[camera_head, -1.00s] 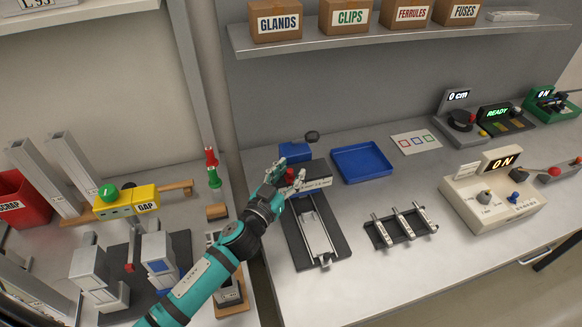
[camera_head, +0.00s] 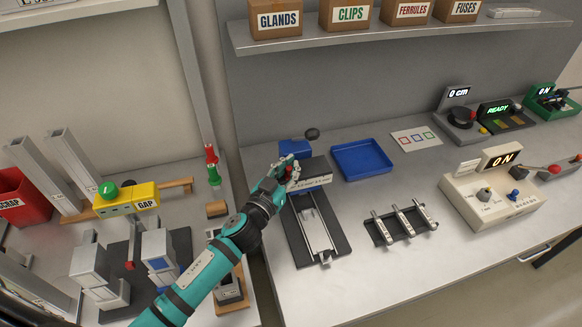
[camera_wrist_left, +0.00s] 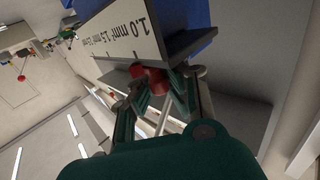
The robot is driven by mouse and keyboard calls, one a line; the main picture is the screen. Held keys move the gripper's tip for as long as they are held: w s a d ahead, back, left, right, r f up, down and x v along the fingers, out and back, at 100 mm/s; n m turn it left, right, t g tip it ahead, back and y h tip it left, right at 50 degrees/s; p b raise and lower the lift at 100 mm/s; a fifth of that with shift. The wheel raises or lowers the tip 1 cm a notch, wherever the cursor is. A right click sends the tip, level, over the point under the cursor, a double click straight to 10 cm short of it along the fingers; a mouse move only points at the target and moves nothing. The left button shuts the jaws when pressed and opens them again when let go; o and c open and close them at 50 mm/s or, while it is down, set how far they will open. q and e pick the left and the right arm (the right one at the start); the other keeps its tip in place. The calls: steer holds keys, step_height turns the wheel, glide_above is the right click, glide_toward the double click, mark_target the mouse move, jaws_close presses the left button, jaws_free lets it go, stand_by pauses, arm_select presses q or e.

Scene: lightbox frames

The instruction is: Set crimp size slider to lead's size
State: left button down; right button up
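The crimping device has a blue body (camera_head: 291,149), a dark top (camera_head: 314,168) and a white scale strip (camera_head: 317,183) on its front. In the left wrist view the strip (camera_wrist_left: 128,35) shows upside down, with 1.0 mm² and 1.5 mm² legible. A red slider knob (camera_wrist_left: 153,80) sits below the strip. My left gripper (camera_head: 291,171) is at the device's front left; in the wrist view its fingertips (camera_wrist_left: 155,84) close around the red knob. The knob is mostly hidden in the head view. I cannot make out a lead. My right gripper is not in view.
A metal rail on a dark base (camera_head: 317,236) extends in front of the device. A blue tray (camera_head: 361,160) and a rack of small grey bars (camera_head: 405,223) stand to the right. Bare table lies around the rack.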

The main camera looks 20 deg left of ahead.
mark_target(323, 170)
arm_select(q)
steer(key=shift+s+d+f, duration=0.1)
steer(key=shift+d, duration=0.05)
steer(key=w+d, duration=0.1)
steer(key=d, duration=0.1)
steer(key=w+d+b, duration=0.1)
steer(key=w+d, duration=0.1)
steer(key=w+d+b, duration=0.1)
steer(key=d, duration=0.2)
steer(key=shift+w+d+f, duration=0.1)
steer(key=shift+w+f, duration=0.1)
steer(key=shift+w, duration=0.2)
steer(key=shift+w+d, duration=0.15)
steer(key=shift+d, duration=0.15)
steer(key=shift+a+r, duration=0.1)
steer(key=shift+a, duration=0.15)
steer(key=c, duration=1.3)
jaws_free()
steer(key=shift+s+d, duration=0.25)
steer(key=shift+o, duration=0.3)
steer(key=shift+a+r, duration=0.1)
steer(key=shift+r, duration=0.05)
steer(key=shift+a, duration=0.15)
